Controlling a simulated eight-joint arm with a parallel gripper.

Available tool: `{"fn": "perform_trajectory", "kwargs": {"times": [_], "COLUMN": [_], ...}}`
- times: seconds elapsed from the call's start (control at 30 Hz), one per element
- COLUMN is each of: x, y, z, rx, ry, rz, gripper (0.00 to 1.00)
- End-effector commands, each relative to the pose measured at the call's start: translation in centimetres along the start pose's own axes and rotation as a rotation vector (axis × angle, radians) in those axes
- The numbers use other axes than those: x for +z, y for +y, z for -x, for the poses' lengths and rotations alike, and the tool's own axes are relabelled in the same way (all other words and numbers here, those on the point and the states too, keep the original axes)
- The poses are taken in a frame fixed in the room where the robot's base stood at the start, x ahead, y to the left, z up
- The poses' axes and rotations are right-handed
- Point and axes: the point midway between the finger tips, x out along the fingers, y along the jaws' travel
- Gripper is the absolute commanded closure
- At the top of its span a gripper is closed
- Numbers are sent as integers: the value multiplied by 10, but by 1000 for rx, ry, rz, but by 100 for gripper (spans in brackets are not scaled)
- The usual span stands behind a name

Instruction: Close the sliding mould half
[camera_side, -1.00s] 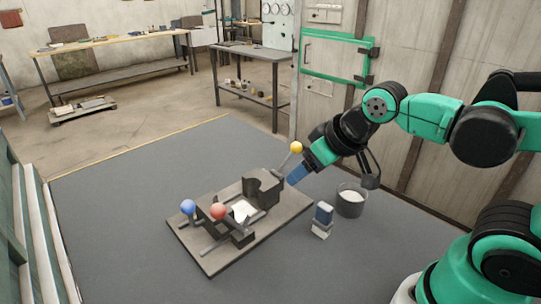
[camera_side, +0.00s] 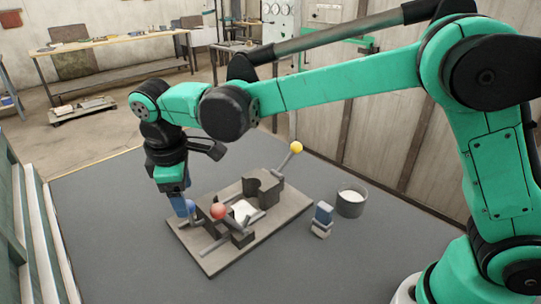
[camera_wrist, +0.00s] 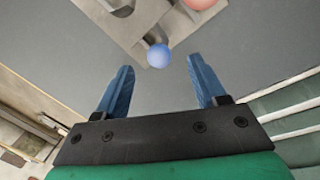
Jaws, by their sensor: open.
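The mould (camera_side: 208,258) lies on the grey mat, a flat base plate with a fixed dark block (camera_side: 262,188) and a smaller sliding half (camera_side: 240,236) apart from it. A pale patch (camera_side: 243,210) shows in the gap between them. A red ball knob (camera_side: 218,211) stands by the sliding half, and a yellow ball (camera_side: 296,148) tops a lever by the fixed block. My gripper (camera_wrist: 160,85) is open and empty. In the wrist view a blue ball knob (camera_wrist: 159,56) lies just beyond the fingertips, between their lines; in the side view my gripper mostly covers it.
A dark cup with white contents (camera_side: 351,201) stands right of the mould. The grey mat (camera_side: 130,255) is clear at the left and front.

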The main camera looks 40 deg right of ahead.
Motion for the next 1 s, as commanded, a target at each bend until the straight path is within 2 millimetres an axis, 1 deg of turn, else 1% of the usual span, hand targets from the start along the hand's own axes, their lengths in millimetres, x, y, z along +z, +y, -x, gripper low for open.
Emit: {"fn": "perform_trajectory", "kwargs": {"times": [0.2,0.3,0.43,0.63,0.67,0.7,0.77,0.8,0.87,0.9,1.0], "x": [0,1,1,1,1,1,1,1,1,1,1], "y": [1,1,1,1,1,1,1,1,1,1,1], "z": [-31,-42,-48,-48,-48,-48,-48,-48,-48,-48,-47], "rx": [0,1,1,1,1,1,1,1,1,1,1], "ry": [2,2,3,3,3,3,3,3,3,3,3], "rz": [-3,-4,-4,-4,-4,-4,-4,-4,-4,-4,-4], "gripper": [36,36,36,36,41,53,70,81,98,100,100]}}
